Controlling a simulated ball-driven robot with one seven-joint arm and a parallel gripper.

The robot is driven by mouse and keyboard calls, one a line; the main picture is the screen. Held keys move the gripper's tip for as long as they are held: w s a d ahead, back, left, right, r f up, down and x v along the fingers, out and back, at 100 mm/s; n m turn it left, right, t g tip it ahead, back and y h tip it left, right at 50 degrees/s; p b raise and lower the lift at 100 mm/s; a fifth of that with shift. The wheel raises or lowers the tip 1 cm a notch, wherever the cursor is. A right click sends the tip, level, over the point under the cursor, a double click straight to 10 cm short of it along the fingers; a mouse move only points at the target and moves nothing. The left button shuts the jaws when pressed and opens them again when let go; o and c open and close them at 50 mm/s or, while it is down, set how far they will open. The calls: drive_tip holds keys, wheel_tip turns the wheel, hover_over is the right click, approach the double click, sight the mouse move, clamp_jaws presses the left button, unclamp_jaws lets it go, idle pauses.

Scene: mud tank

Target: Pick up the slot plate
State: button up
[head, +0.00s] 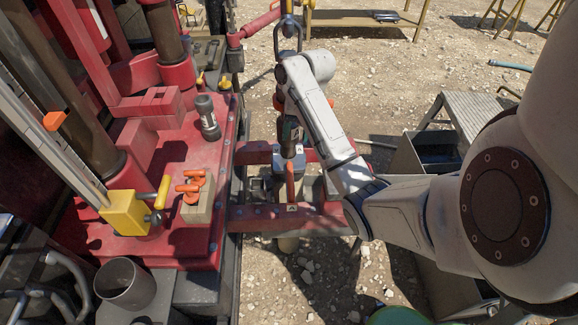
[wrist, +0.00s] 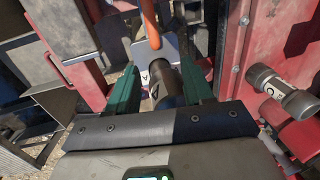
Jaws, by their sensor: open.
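What looks like the slot plate (head: 279,170) is a grey plate with an upright orange handle, set between the red beams in the middle of the head view. In the wrist view the grey plate (wrist: 177,48) shows ahead of the fingers, with the orange handle above it and a white label marked A. My gripper (wrist: 165,78) is open, with its green fingers to either side of a dark cylinder, and I cannot tell whether they touch it.
A black and grey cylinder (head: 207,117) stands on the red deck (head: 185,245) at left. Near it are a block with orange clips (head: 196,200), a yellow clamp (head: 125,212) and a grey cup (head: 125,284). A metal step (head: 470,105) stands at right. Gravel lies around.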

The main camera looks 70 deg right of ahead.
drive_tip(key=b, duration=0.7)
hover_over(290, 166)
drive_tip(key=s, duration=0.2)
wheel_tip(290, 166, down, 8)
drive_tip(key=shift+w+f+p, duration=0.1)
drive_tip(key=shift+w+f, duration=0.2)
drive_tip(key=shift+f, duration=0.75)
drive_tip(key=shift+w+f+p, duration=0.1)
drive_tip(key=shift+w+f, duration=0.2)
drive_tip(key=shift+f, duration=0.8)
drive_tip(key=shift+w+f+p, duration=0.1)
drive_tip(key=shift+w+f, duration=0.2)
drive_tip(key=shift+f, duration=0.75)
drive_tip(key=shift+c, duration=0.3)
clamp_jaws()
drive_tip(key=shift+w+d+r, duration=0.1)
drive_tip(key=shift+r, duration=0.1)
